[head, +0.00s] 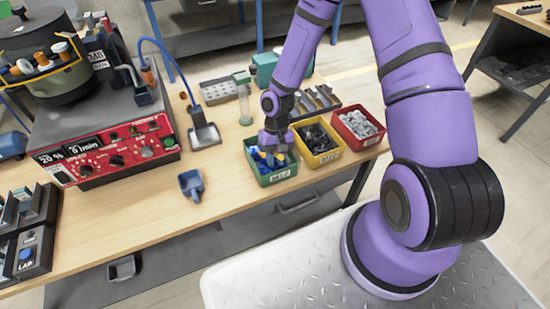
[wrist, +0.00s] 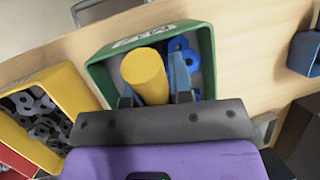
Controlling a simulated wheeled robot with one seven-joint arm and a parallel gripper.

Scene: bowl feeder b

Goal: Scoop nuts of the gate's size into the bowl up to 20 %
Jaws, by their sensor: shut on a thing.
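My gripper (head: 275,142) is down at the green bin (head: 277,179). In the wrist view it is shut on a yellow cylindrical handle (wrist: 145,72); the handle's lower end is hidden. The green bin's wall (wrist: 206,45) surrounds the fingers, and blue nuts (wrist: 182,47) lie inside beside them. The bin's label appears to read M12. The feeder bowl (head: 62,92) stands on its red-fronted unit at the left. Its display reads 20 % and 0 /min. A gate label (head: 99,60) on the bowl is too small to read surely. The bowl's inside is largely hidden.
A yellow bin (head: 322,158) of dark nuts and a red bin (head: 361,139) of light nuts stand beside the green one. A blue scoop-like cup (head: 191,184) lies on the table. A stand with a blue cable (head: 203,135) is between feeder and bins.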

